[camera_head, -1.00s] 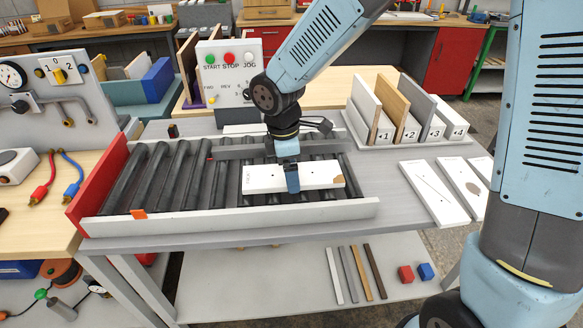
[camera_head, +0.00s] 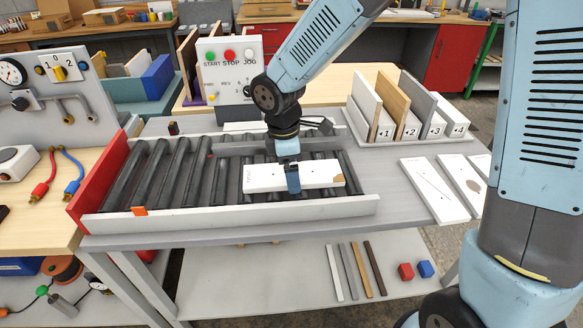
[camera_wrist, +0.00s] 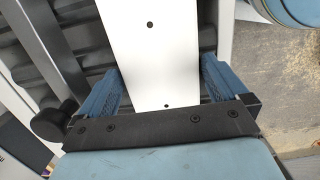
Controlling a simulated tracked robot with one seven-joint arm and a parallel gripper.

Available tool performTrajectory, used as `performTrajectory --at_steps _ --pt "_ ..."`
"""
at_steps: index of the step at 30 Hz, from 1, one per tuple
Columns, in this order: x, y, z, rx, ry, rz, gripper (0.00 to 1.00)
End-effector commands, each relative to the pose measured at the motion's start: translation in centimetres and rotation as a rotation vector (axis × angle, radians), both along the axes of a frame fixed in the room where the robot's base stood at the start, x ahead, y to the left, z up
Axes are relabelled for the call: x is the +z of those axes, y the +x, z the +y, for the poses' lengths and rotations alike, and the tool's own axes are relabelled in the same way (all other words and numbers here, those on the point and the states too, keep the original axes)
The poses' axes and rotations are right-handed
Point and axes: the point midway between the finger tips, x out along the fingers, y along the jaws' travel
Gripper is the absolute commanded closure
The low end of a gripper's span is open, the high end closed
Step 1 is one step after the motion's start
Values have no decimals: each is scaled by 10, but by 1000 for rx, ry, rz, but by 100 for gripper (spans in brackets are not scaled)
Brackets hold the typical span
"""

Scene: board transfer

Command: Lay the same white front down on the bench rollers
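The white front (camera_head: 270,178) is a flat white board with a brown patch at its right end and small dark marks at its left. It lies level at the right part of the bench rollers (camera_head: 190,175), on them or just above; I cannot tell if a small gap is left. My gripper (camera_head: 291,177) points down over the board's middle, one blue finger showing at its near edge. In the wrist view, the white front (camera_wrist: 155,55) runs between the two blue fingers, whose tips meet its long edges. The rollers beneath are partly hidden by it.
A pale rail (camera_head: 230,217) borders the rollers in front, and a red end plate (camera_head: 97,185) stands at their left. Other white boards (camera_head: 434,190) lie to the right. A numbered rack (camera_head: 400,130) holds upright boards behind. The control box (camera_head: 229,70) stands behind the rollers.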

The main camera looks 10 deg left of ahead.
Motion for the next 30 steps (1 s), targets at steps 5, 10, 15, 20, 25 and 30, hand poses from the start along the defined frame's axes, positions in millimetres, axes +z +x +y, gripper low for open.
performTrajectory --at_steps 5,10,15,20,25,30 --pt "4 0 0 -1 0 0 0" --pt "24 0 3 -3 2 -3 0" --pt "57 -1 7 -2 3 -4 0" --pt "89 -2 10 -2 3 -4 0" --pt "116 -2 14 -2 3 -3 0" --pt "131 -3 15 -1 0 0 0"
